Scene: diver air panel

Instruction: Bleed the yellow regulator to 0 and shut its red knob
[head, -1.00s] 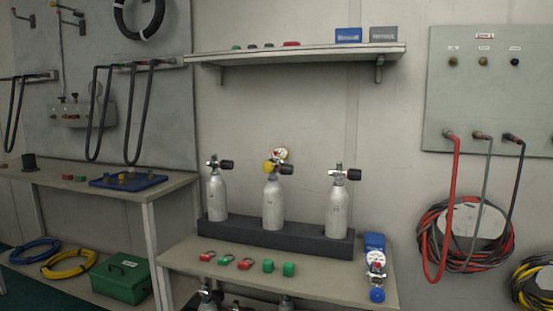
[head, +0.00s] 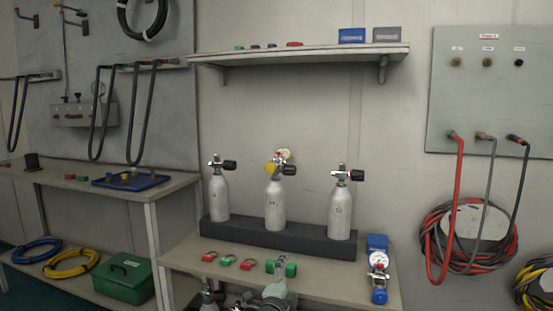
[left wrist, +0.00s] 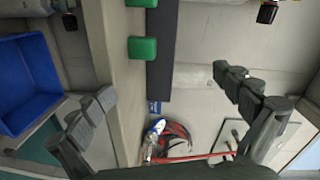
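The yellow regulator (head: 270,168) sits on the valve of the middle grey cylinder (head: 275,207), with a small round gauge (head: 284,154) above it and a black knob (head: 289,170) to its right. Its red knob is too small to make out, and the needle cannot be read. My left gripper (head: 279,268) is low at the bench front, in front of the green blocks and well below the regulator. In the left wrist view my left gripper (left wrist: 163,85) has its fingers spread wide with nothing between them. My right gripper is not in view.
Two more cylinders stand in the black rack (head: 300,240). Red and green pieces lie along the bench front; green blocks (left wrist: 142,48) show in the left wrist view. A blue regulator with a gauge (head: 379,262) stands at the bench's right end. A shelf (head: 300,52) hangs above.

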